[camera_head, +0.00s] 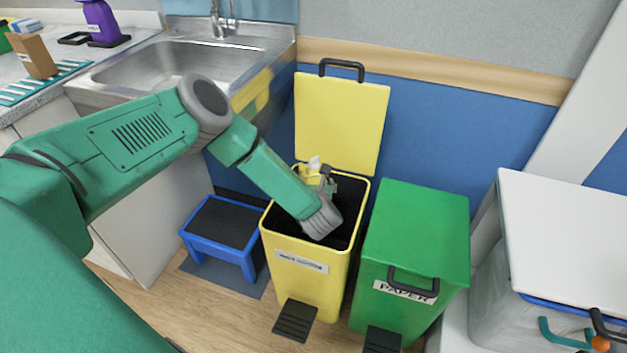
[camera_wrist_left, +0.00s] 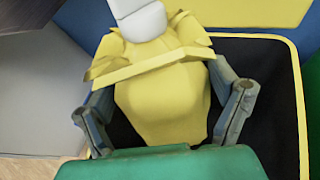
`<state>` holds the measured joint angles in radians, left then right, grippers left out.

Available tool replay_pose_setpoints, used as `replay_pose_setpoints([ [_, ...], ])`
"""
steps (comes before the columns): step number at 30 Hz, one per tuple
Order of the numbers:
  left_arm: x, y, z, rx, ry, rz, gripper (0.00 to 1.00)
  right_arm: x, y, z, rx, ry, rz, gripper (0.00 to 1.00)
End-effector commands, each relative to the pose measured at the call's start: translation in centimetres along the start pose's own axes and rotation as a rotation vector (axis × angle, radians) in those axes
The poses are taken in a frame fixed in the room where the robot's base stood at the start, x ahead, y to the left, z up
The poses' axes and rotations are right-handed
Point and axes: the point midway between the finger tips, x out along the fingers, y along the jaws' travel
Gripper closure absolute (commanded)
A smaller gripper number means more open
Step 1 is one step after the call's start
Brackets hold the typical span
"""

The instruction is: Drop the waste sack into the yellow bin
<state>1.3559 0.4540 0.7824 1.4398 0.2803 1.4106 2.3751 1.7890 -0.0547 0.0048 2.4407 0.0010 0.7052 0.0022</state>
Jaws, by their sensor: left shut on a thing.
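The yellow bin (camera_head: 306,274) stands on the floor in the middle of the head view, its yellow lid (camera_head: 340,118) raised against the wall. My left arm reaches down over it, and the left gripper (camera_head: 326,180) is at the bin's dark opening. In the left wrist view the left gripper (camera_wrist_left: 165,112) is shut on the waste sack (camera_wrist_left: 160,95), a yellow sack with a tied, flared top and a white piece above. The sack is over the dark inside of the bin. In the head view only a little of the sack (camera_head: 308,173) shows behind the gripper. My right gripper is not in view.
A closed green paper bin (camera_head: 415,235) stands close to the right of the yellow bin. A blue step stool (camera_head: 222,228) stands to the left. A steel sink (camera_head: 175,65) is behind my arm. A white-lidded container (camera_head: 570,230) is at the far right.

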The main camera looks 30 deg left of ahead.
Motion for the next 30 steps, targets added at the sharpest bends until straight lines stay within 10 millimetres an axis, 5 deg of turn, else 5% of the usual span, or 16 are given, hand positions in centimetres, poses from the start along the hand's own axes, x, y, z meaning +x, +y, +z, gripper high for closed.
replay_pose_setpoints([
  [7, 1.2, -0.3, -2.9, 0.001, -0.003, 0.001, 0.65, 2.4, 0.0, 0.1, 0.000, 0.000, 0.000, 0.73],
  [17, 1.4, -0.3, -3.1, 0.000, -0.003, 0.000, 0.65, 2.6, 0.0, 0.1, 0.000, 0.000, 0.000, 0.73],
  [18, 1.4, -0.3, -3.1, 0.000, -0.003, 0.000, 0.14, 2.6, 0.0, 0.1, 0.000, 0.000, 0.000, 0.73],
  [19, 1.4, -0.3, -3.1, 0.000, -0.003, 0.000, 0.03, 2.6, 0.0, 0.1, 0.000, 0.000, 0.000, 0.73],
  [30, 0.9, -0.3, -3.3, 0.001, 0.001, -0.001, 0.00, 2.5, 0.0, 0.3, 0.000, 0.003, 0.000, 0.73],
])
